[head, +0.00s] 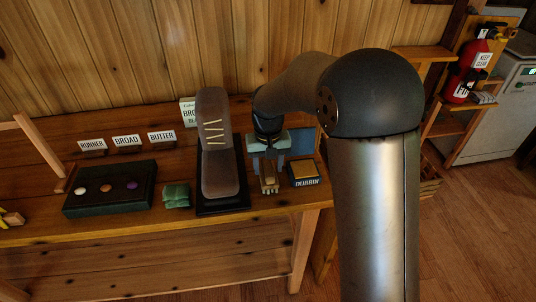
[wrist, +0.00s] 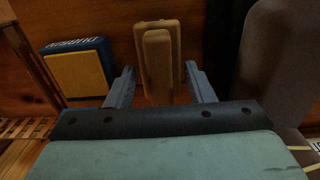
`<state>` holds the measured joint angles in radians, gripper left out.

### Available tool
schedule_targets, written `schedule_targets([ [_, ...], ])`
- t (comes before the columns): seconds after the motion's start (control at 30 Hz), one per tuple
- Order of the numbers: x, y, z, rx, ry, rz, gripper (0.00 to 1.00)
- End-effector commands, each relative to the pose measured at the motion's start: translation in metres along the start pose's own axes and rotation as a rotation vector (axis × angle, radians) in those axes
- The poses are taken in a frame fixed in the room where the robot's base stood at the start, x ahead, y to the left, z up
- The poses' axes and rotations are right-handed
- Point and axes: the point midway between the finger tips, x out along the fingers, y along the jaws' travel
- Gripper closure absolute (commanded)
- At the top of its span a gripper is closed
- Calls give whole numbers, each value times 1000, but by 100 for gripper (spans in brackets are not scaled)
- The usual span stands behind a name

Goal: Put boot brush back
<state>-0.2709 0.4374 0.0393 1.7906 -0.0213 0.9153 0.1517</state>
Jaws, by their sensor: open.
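The boot brush, a tan wooden block (head: 269,184), lies on the bench between the boot and the dubbin box. It shows in the wrist view (wrist: 158,62). My gripper (head: 267,167) is open just above the bench at the brush. In the wrist view my fingers (wrist: 159,84) are on either side of the brush's near end, with gaps to both sides. My gripper hides part of the brush in the head view.
A brown boot (head: 219,150) on a black stand is close left of my gripper. A dubbin box (head: 304,172) is close right. A blue panel (head: 302,141) is behind it. Green cloth (head: 176,195) and a dark box (head: 108,190) are further left. The bench front is clear.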

Motion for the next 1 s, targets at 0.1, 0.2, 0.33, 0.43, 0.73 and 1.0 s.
schedule_targets([
  [0.1, -12, 0, -1, 0, 5, -1, 52],
  [0.2, -31, 0, -1, 0, 7, -1, 52],
  [0.33, -62, 0, -1, 0, 8, -1, 52],
  [0.43, -88, 0, -1, 0, 8, -1, 52],
  [0.73, -151, 0, 0, 0, 5, -1, 52],
  [1.0, -172, 0, 0, 0, 1, 0, 52],
])
